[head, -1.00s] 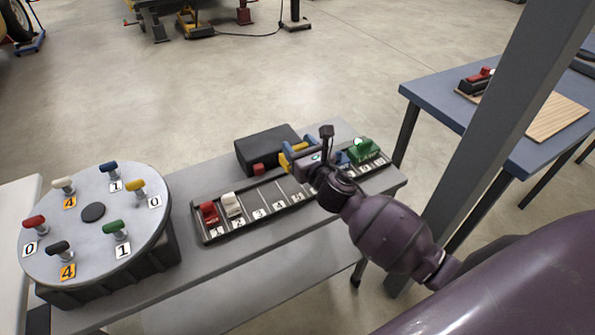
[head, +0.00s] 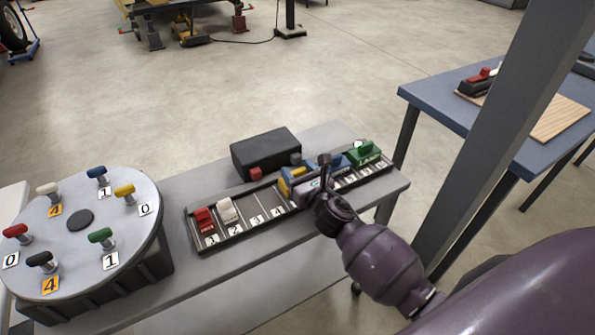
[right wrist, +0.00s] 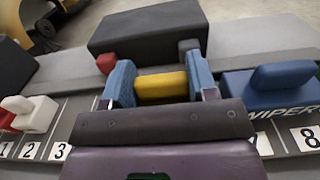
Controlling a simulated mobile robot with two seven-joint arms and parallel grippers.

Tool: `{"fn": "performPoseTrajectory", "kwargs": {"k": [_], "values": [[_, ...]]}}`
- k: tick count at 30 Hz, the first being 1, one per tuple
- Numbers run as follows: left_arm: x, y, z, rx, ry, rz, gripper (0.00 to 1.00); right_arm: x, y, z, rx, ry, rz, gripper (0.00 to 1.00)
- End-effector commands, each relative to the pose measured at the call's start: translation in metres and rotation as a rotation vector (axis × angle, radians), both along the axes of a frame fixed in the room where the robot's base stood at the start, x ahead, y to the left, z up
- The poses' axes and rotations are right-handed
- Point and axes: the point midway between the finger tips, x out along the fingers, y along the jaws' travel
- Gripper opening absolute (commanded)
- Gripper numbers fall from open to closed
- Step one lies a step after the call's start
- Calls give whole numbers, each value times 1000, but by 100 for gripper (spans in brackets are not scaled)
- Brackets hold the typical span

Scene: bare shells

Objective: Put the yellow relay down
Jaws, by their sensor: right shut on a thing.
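The yellow relay (head: 286,184) is held between the blue finger pads of my right gripper (head: 304,176), low over the middle of the numbered tray (head: 262,227). In the right wrist view the yellow relay (right wrist: 161,87) spans the gap between both pads, and the gripper body hides the slot below. I cannot tell whether the relay touches the tray. A red relay (head: 204,220) stands in slot 1 and a white relay (head: 228,211) in slot 2. A blue relay (right wrist: 272,88) marked WIPER stands to the right of the gripper, then a green relay (head: 365,155). My left gripper is out of view.
A black box (head: 265,152) with a small red block and a small grey block stands just behind the tray. A round grey turntable (head: 72,250) with several coloured knobs is at the left. A blue table (head: 430,105) stands beyond a grey post at the right. Slots 3 and 4 look empty.

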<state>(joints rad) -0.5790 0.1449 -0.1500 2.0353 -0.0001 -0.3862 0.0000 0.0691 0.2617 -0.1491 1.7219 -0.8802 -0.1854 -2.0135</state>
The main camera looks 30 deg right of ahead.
Motion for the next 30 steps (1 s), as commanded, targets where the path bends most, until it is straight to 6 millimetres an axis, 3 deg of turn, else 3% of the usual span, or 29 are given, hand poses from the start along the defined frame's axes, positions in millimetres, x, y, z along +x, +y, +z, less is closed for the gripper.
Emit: {"fn": "performPoseTrajectory", "kwargs": {"k": [3, 4, 8, 20, 30], "values": [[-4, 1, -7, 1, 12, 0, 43, 0, 0, -5, 1, 1, 0, 26], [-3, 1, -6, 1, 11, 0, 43, 0, 0, -4, 1, 1, 0, 57], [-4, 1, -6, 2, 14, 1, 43, 0, 0, -3, 1, 0, 0, 77], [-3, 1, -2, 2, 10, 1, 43, 0, 0, 3, -1, -1, 0, 78], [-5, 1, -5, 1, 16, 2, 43, -55, -2, -1, 1, 3, -1, 78]]}}
